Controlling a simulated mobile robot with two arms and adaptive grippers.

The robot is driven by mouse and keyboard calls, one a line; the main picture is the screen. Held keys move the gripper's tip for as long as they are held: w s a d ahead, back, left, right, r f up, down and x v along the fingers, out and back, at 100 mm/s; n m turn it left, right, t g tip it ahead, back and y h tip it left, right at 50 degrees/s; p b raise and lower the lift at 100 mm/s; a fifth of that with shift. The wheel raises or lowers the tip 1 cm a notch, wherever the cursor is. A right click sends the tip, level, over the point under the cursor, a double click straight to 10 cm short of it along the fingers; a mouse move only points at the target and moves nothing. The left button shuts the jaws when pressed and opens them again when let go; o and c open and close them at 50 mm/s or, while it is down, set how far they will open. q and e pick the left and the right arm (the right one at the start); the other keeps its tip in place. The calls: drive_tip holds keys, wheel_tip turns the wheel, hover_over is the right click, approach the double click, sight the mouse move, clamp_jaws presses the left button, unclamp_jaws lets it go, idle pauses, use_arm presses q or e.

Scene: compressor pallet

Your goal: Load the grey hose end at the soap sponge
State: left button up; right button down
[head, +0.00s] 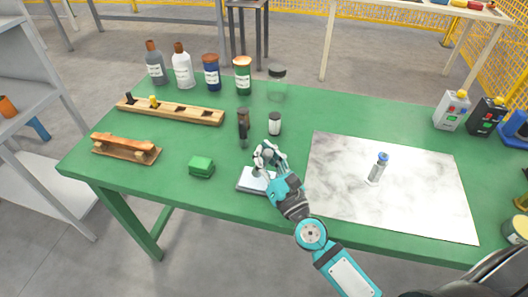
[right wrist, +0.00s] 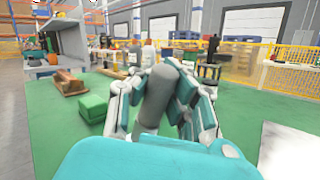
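My right gripper (head: 268,152) is closed around a grey cylinder, the grey hose end (right wrist: 155,98), which also shows between the fingers in the right wrist view (right wrist: 156,72). The cylinder stands roughly upright, tilted a little. In the head view the gripper is over a flat light-grey pad or tray (head: 246,186) near the table's front edge; the fingers hide part of it, and contact cannot be told. A green block (head: 201,167), sponge-like, lies left of the gripper and also shows in the right wrist view (right wrist: 92,108). My left gripper is out of view.
A dark upright item (head: 242,130) and a white-and-black jar (head: 274,124) stand just behind the gripper. A marbled sheet (head: 420,205) to the right bears a small blue-topped cylinder (head: 379,166). A wooden rack (head: 185,114), wooden block (head: 126,150) and bottles (head: 183,68) are at left and back.

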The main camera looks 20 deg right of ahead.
drive_tip(key=shift+r+p, duration=2.05)
drive_tip(key=shift+r, duration=0.55)
drive_tip(key=shift+s+f, duration=0.1)
